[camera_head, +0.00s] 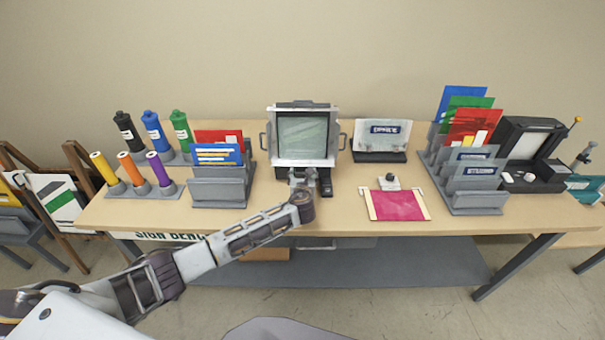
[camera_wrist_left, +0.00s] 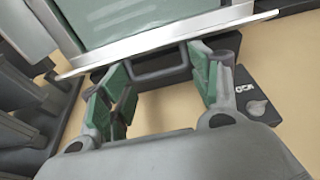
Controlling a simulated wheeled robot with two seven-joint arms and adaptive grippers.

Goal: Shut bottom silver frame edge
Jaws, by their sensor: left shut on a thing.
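The silver frame stands upright at the middle of the table around a pale green panel (camera_head: 303,136). Its bottom silver edge (camera_head: 290,162) shows as a bright bar in the left wrist view (camera_wrist_left: 165,40). My left gripper (camera_head: 303,180) reaches in from the front, right at this bottom edge. The exact contact is partly hidden. My right gripper is not in view.
Card holders (camera_head: 220,190) and several bottles stand to the left. A clear stand (camera_head: 381,135), a pink sheet (camera_head: 397,205) and a folder rack (camera_head: 478,196) are to the right. A black base with a knob (camera_wrist_left: 257,106) sits beside the handle. The front table strip is mostly free.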

